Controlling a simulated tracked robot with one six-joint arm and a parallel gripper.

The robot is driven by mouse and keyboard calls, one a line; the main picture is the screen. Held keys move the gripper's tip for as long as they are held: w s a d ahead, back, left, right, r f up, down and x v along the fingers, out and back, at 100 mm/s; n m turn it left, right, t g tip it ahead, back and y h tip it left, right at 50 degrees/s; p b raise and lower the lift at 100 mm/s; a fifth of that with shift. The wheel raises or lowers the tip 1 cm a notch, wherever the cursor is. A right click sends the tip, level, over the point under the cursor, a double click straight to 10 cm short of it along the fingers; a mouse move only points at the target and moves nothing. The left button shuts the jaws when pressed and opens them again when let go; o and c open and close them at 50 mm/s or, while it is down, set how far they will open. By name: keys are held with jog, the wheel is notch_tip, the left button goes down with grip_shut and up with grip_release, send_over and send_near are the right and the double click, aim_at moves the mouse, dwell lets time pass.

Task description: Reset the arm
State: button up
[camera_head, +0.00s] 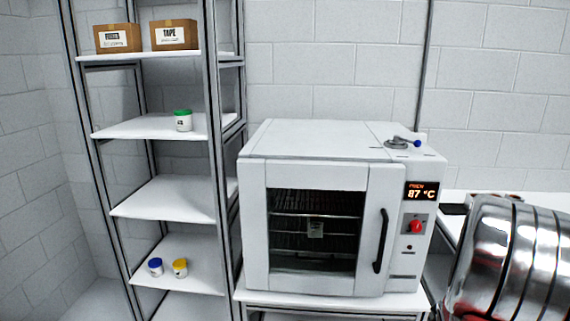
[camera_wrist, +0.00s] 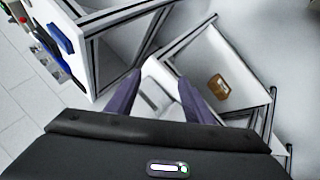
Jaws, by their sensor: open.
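My gripper (camera_wrist: 158,88) shows in the wrist view with its two dark purple fingers apart and nothing between them. Its dark body fills the bottom of that view. Beyond the fingers are pale panels and the grey frame of a shelf. My gripper is not clearly seen in the head view.
A white oven (camera_head: 255,225) with a shut glass door stands on a white table, its display reading 87 °C. Left of it, a shelf rack (camera_head: 150,127) holds two cardboard boxes, a green-lidded jar (camera_head: 183,121), a blue-lidded jar (camera_head: 155,267) and a yellow-lidded jar (camera_head: 180,268).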

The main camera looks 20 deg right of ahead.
jog(key=a+r+y, duration=0.2)
jog(key=a+r, duration=0.4)
jog(key=a, duration=1)
jog(key=s+a+r+y, duration=0.1)
jog(key=a+r, duration=0.5)
jog(key=a, duration=1)
jog(key=a+r+y, duration=0.3)
jog(key=a+r, duration=0.4)
jog(key=a, duration=0.9)
jog(key=shift+s+a+t+y, duration=0.15)
jog(key=shift+a+t+y, duration=0.2)
jog(key=shift+t+y, duration=0.05)
jog(key=shift+r, duration=0.1)
